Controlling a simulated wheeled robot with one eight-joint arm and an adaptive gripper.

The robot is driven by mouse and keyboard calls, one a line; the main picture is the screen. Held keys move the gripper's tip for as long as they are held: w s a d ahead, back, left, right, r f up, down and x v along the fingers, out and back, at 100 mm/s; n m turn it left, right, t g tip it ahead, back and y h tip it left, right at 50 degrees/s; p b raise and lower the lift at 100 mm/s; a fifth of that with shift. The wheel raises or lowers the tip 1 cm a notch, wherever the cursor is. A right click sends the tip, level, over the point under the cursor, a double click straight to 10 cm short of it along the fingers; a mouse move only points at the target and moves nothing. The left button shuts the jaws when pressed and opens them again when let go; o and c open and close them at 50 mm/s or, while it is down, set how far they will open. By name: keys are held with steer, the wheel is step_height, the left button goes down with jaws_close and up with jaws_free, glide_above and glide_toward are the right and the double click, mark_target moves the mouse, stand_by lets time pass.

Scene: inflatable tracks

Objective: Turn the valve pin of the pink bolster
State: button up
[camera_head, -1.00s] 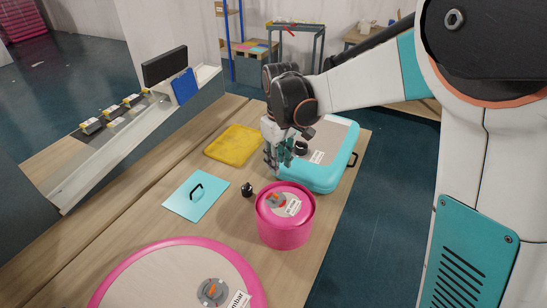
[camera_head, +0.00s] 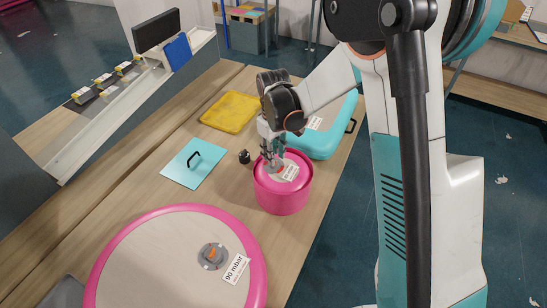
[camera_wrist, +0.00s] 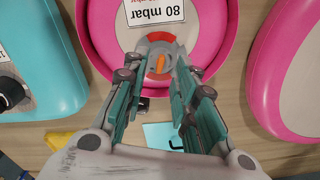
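The pink bolster (camera_head: 283,196) is a short upright pink cylinder with a pale top and a label, at mid-table in the head view. In the wrist view its pink rim (camera_wrist: 97,38) surrounds a grey valve with a red arc and an orange valve pin (camera_wrist: 160,64). The label reads 80 mbar. My gripper (camera_head: 272,165) is directly above the bolster's top, pointing down. In the wrist view its fingers (camera_wrist: 157,72) are apart, one on each side of the pin. I cannot tell whether they touch it. In the head view my gripper hides the valve.
A larger pink-rimmed round inflatable (camera_head: 178,281) labelled 90 mbar lies in front. A turquoise inflatable (camera_head: 323,141) lies close behind the bolster. A light-blue plate with a handle (camera_head: 192,172), a small black object (camera_head: 244,157) and a yellow mat (camera_head: 229,112) lie to the left.

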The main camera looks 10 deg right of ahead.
steer(key=shift+f, duration=1.1)
jaws_close()
steer(key=shift+m+b, duration=0.3)
steer(key=m+b, duration=0.2)
steer(key=m, duration=0.3)
steer(key=shift+m+b, duration=0.3)
steer(key=shift+b, duration=0.05)
steer(key=m+b, duration=0.1)
steer(key=m, duration=0.5)
steer(key=shift+b, duration=0.4)
